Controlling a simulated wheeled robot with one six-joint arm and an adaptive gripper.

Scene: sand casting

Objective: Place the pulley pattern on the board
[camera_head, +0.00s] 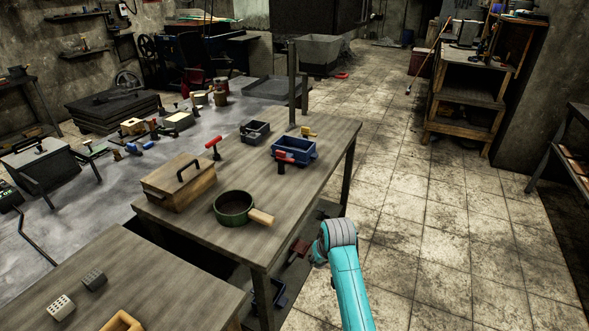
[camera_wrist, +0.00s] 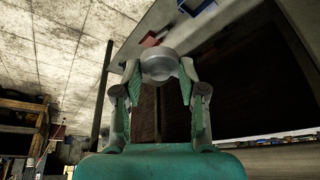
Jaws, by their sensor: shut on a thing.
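The pulley pattern (camera_wrist: 160,66) is a pale grey round piece in the wrist view. My gripper (camera_wrist: 158,82) is shut on it, with one finger on each side. The pattern is near the table's edge in that view; its height relative to the tabletop is hard to tell. In the head view my teal arm shows at the lower middle, but the gripper and the pattern cannot be made out there. I cannot tell for sure which thing is the board in either view.
A wooden table (camera_head: 310,190) carries a wooden box with a black handle (camera_head: 180,183), a round green pan (camera_head: 234,206), a blue box (camera_head: 293,152) and a small dark box (camera_head: 255,131). A nearer table (camera_head: 150,270) holds small blocks. The tiled floor (camera_head: 440,220) is open to the right.

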